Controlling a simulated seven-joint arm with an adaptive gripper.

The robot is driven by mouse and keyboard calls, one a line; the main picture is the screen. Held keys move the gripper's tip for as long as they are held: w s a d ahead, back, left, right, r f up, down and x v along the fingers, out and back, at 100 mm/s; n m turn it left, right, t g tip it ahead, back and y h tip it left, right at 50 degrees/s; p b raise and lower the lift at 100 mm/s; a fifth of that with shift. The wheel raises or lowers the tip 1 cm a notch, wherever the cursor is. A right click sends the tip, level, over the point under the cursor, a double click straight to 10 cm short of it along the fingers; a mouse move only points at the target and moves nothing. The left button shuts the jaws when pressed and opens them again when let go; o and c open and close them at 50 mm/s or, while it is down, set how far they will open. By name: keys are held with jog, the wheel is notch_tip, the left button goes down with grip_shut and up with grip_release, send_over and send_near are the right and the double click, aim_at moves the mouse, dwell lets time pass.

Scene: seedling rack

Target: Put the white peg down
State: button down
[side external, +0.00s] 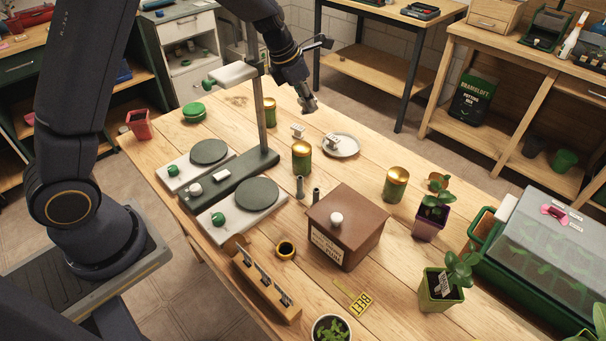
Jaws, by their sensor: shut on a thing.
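My gripper (309,106) is at the upper middle, above the far part of the wooden table (375,160). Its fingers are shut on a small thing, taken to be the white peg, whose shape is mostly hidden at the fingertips. Just below and left of the fingertips is a small white piece (298,131); it looks apart from them. To the right, a round grey saucer (351,150) holds another small white piece (333,140).
Gold-lidded green tins (302,158) stand near the gripper. A balance with two dark pans (250,194) and a tall post is at left. A brown box (352,232) with a white knob stands in front. Potted seedlings (440,288) and a covered tray (540,245) are at right.

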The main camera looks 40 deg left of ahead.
jog(key=w+f, duration=0.3)
jog(key=w, duration=0.1)
jog(key=w+f, duration=0.3)
jog(key=w, duration=0.1)
jog(key=w+f, duration=0.3)
jog(key=w, duration=0.2)
jog(key=shift+a, duration=0.25)
jog(key=shift+w+f, duration=0.2)
jog(key=shift+f, duration=1.7)
jog(key=shift+f, duration=0.35)
jog(key=shift+f, duration=0.25)
jog(key=c, duration=1)
grip_release()
